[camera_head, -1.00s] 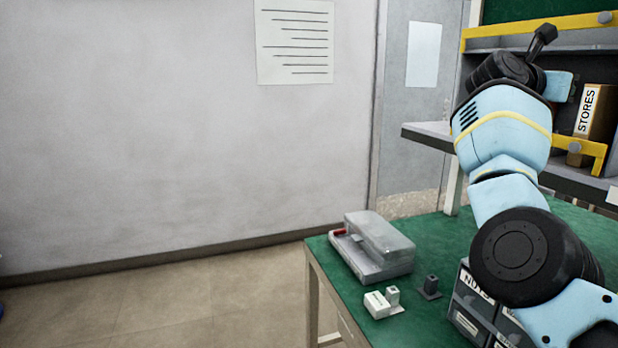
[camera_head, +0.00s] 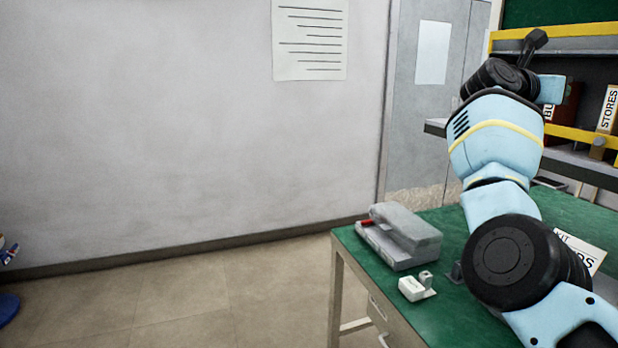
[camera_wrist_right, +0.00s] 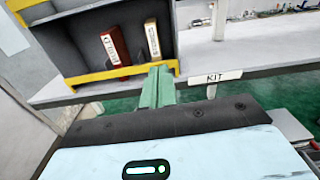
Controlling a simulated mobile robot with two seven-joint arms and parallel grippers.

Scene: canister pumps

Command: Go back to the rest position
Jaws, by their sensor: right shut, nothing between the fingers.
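My right arm (camera_head: 497,140) rises on the right of the head view, bent upward in front of the green bench and the shelf. My right gripper (camera_wrist_right: 157,87) shows in the wrist view as two green fingers pressed together, with nothing between them. They point toward the shelf unit and are in front of its yellow-edged lower board. In the head view the fingers cannot be made out clearly. My left gripper and left arm are not in view.
The shelf holds a STORES binder (camera_head: 608,108).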

